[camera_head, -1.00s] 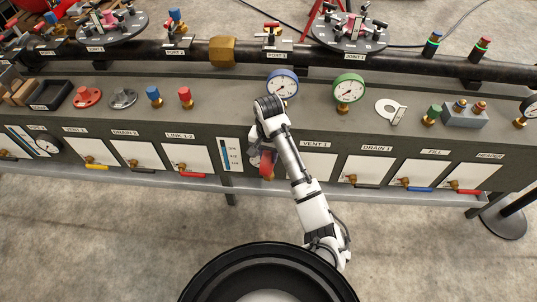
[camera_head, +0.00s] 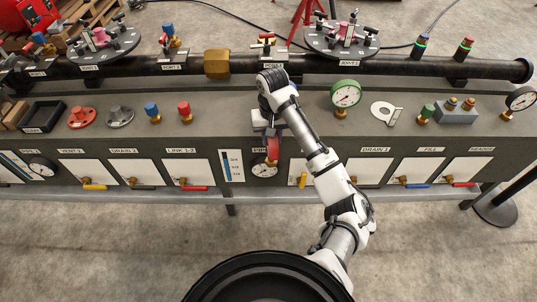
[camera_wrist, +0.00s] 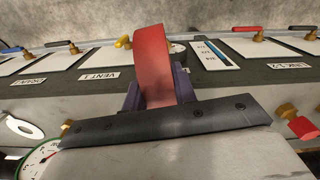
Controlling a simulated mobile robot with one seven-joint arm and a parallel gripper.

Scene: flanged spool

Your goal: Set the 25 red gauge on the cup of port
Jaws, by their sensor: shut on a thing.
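My gripper (camera_head: 268,128) is shut on the red gauge (camera_head: 272,150) and holds it at the front edge of the bench, above the round dial in the front panel. In the wrist view the red gauge (camera_wrist: 153,62) appears edge-on as a curved red body between my dark purple fingers (camera_wrist: 158,98); its face and number are hidden. The pipe behind carries labelled ports: one (camera_head: 266,45) with red and white fittings straight behind my arm, and one (camera_head: 172,42) with a blue and red top further left. Port numbers are too small to read surely.
A green gauge (camera_head: 345,95) stands right of my arm, beside a white flat bracket (camera_head: 384,112). Red and blue capped fittings (camera_head: 184,110) stand to the left. A brass collar (camera_head: 216,64) rings the pipe. Bench top between the red-capped fitting and my arm is clear.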

